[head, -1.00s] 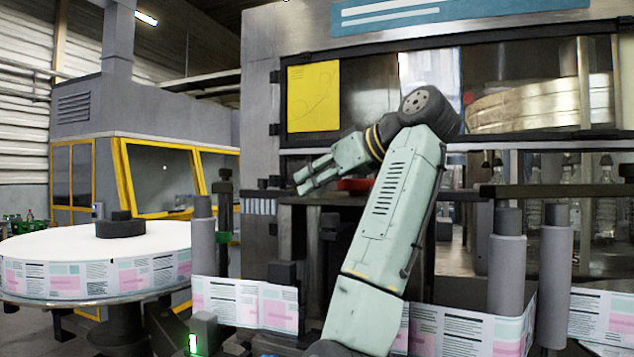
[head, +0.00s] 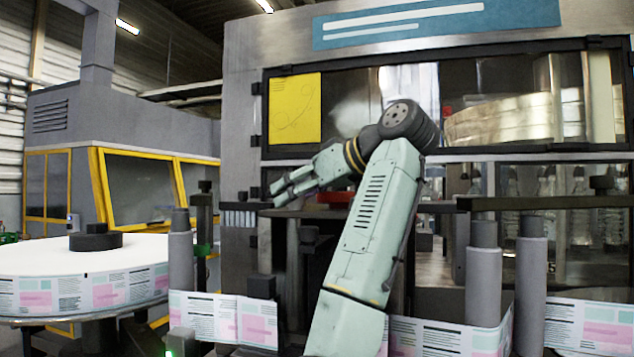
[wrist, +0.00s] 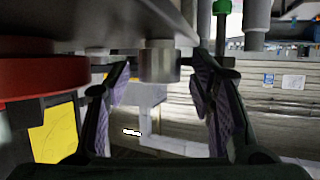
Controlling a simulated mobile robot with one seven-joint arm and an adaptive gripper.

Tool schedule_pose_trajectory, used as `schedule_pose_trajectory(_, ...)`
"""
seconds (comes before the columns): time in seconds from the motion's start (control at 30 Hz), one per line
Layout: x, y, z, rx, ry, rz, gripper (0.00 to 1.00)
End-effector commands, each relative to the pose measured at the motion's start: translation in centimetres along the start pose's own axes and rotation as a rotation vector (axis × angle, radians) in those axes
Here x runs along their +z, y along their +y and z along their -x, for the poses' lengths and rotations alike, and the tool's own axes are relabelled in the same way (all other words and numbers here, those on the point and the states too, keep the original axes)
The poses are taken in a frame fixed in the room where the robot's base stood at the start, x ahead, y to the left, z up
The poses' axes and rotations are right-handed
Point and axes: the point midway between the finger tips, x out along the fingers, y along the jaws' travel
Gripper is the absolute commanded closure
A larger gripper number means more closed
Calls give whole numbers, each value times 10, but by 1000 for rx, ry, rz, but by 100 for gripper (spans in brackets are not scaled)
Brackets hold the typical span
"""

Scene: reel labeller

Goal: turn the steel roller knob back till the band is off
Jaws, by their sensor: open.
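My gripper (head: 282,190) reaches left in the head view, at the front of the machine below the yellow sheet. In the wrist view my gripper (wrist: 163,72) is open, with one dark finger on each side. The knob cannot be made out in the head view. I cannot tell which part is the band.
A red round part (wrist: 45,78) is close to the left finger; it also shows in the head view (head: 335,197). A printed label strip (head: 215,318) runs past grey rollers (head: 483,275). A label reel (head: 55,255) stands left. A green-collared post (head: 203,248) is near the gripper.

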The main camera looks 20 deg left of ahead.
Motion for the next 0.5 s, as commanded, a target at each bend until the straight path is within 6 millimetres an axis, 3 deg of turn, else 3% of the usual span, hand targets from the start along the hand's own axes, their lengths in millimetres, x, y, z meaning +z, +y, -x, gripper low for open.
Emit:
schedule_pose_trajectory(0.27,2,3,27,7,-5,-3,50)
schedule_pose_trajectory(0.5,1,2,82,7,-4,-3,50)
